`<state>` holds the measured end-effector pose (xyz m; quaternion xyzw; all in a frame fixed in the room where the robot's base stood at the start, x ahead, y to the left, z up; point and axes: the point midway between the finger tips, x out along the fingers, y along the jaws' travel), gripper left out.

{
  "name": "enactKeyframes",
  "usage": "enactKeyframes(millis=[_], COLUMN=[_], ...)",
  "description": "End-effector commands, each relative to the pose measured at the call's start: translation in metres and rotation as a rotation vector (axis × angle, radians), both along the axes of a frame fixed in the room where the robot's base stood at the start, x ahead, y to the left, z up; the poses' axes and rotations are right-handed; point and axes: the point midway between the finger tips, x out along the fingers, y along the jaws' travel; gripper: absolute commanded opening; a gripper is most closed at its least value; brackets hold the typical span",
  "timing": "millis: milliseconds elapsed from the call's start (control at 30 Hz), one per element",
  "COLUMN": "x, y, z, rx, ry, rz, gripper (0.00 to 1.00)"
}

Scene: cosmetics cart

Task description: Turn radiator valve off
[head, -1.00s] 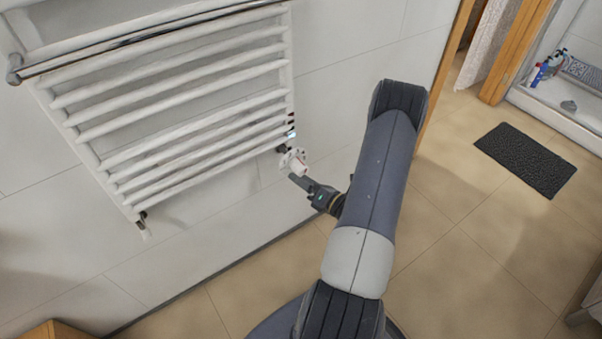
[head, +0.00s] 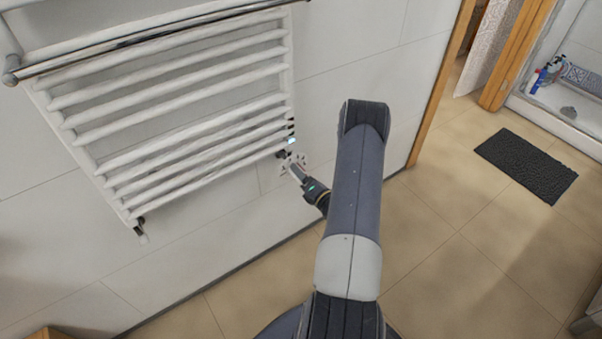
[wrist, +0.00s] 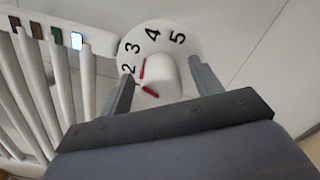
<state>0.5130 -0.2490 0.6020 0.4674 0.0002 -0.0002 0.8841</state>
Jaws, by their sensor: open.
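The radiator valve is a white knob (wrist: 168,76) in front of a round white dial (wrist: 160,38) with black numbers; 2, 3, 4 and 5 are readable. My gripper (wrist: 163,86) is open, with one finger on each side of the knob. I cannot tell whether either finger touches it. In the head view, my gripper (head: 296,172) is at the valve, below the radiator's lower right corner, and mostly hides the knob. The rest of the dial is hidden in the wrist view.
The white towel radiator (head: 180,125) hangs on the tiled wall just left of my gripper. Its bars also show at the left of the wrist view (wrist: 62,85), with several small coloured squares. A dark mat (head: 525,162) lies on the open floor to the right.

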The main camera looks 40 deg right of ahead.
Motion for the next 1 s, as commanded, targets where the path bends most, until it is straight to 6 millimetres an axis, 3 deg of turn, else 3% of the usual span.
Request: enactKeyframes(millis=[400,900,1000], x=[0.0093,0.009,0.009], y=[0.0002,0.0003,0.0003], z=[0.0002,0.0002,0.0], rx=[0.0,0.0,0.0], ry=[-0.001,0.0,0.0], rz=[-0.001,0.0,0.0], gripper=[0.61,0.2,0.16])
